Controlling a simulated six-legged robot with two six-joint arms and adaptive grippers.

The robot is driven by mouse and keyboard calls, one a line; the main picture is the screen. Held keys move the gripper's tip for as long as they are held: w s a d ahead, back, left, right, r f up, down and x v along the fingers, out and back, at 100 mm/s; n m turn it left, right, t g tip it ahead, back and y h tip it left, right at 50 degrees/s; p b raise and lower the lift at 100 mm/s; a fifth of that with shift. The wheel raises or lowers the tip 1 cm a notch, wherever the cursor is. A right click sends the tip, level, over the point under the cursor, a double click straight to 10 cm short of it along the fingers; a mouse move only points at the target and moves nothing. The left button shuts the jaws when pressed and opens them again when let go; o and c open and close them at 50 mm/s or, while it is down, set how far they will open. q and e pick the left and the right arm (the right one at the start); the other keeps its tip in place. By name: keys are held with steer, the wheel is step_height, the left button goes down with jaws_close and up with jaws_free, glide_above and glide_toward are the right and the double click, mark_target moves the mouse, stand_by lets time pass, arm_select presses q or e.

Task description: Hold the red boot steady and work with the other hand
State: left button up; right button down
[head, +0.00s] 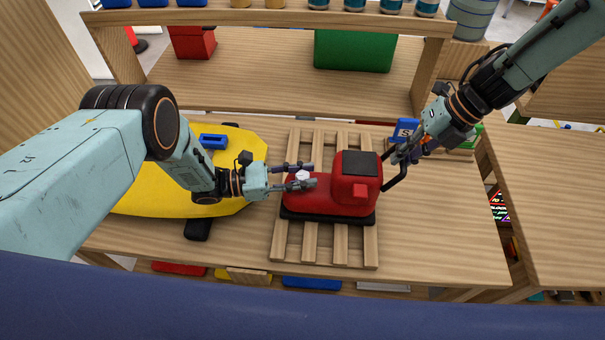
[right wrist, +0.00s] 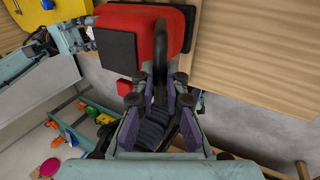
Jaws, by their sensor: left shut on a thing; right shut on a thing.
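The red boot (head: 327,199), with a black sole and a black square top, sits upright on a slatted wooden rack (head: 371,252). It also shows in the right wrist view (right wrist: 146,20). My left gripper (head: 308,176) is at the boot's left, toe end, its fingers around a small white piece (head: 300,175) on top of the toe. My right gripper (head: 390,172) is at the boot's right side, shut on a dark loop or handle there. In the right wrist view this dark loop (right wrist: 160,65) runs between the fingers up to the boot. The exact contact is partly hidden.
A yellow board (head: 150,195) with a blue block (head: 213,141) lies left of the rack. A blue box (head: 404,130) stands behind my right gripper. A shelf with a green box (head: 353,50) and a red box (head: 193,42) is behind. The bench front right is clear.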

arm_select(q)
jaws_close()
steer(key=shift+m+g, duration=0.3)
steer(key=shift+m+g, duration=1.1)
steer(key=shift+g, duration=1.1)
steer(key=o, duration=1)
jaws_free()
steer(key=shift+a, duration=0.15)
steer(key=a, duration=0.7)
steer(key=shift+w+a, duration=0.15)
